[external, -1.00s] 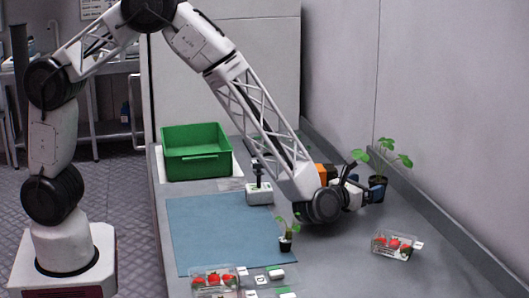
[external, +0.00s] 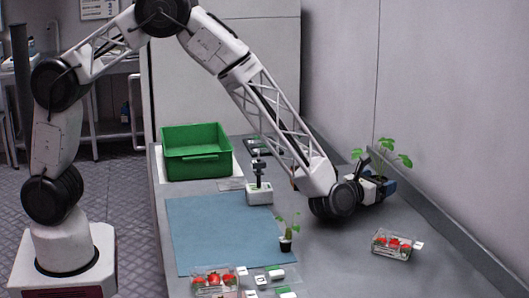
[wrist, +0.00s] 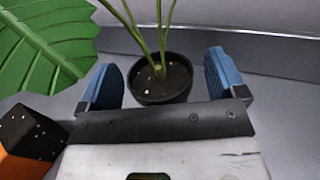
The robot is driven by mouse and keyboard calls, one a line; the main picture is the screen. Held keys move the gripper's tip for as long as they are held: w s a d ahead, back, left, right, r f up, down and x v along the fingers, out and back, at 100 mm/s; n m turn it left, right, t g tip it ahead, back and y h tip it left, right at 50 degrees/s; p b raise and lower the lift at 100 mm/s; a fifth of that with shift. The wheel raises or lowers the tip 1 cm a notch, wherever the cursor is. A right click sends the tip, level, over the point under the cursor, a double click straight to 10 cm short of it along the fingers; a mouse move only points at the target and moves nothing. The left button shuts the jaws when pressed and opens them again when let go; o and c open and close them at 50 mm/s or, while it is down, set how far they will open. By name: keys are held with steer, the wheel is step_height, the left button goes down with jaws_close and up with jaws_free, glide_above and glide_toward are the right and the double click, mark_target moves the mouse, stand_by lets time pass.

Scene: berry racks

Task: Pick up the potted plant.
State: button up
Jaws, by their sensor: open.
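The potted plant (external: 384,160) has broad green leaves and stands near the wall at the back right of the bench. Its small black pot (wrist: 160,82) with dark soil and several green stems shows in the wrist view. My gripper (external: 387,185) is at the pot and hides most of it in the external view. In the wrist view my gripper (wrist: 158,72) is open, with one blue finger on each side of the pot. Gaps show between the fingers and the pot. A large leaf (wrist: 45,45) hangs at the upper left.
A smaller potted seedling (external: 286,236) stands at the blue mat's (external: 215,235) right edge. A strawberry punnet (external: 393,246) lies at right, another (external: 213,281) at front. A green crate (external: 196,165) stands at the back left. A raised ledge (external: 440,220) runs along the wall.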

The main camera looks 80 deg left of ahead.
mark_target(377, 178)
steer(key=shift+w+a, duration=0.15)
steer(key=shift+w, duration=0.2)
stand_by(0.3)
steer(key=c, duration=1.1)
steer(key=shift+o, duration=0.2)
steer(key=shift+r, duration=0.15)
steer(key=shift+r, duration=1.5)
steer(key=shift+s+a+r, duration=0.1)
steer(key=shift+s+r, duration=0.1)
steer(key=shift+s, duration=0.1)
steer(key=s+a+r, duration=0.1)
steer(key=s+a, duration=0.2)
steer(key=s, duration=1.2)
steer(key=shift+r, duration=0.2)
steer(key=shift+d, duration=0.1)
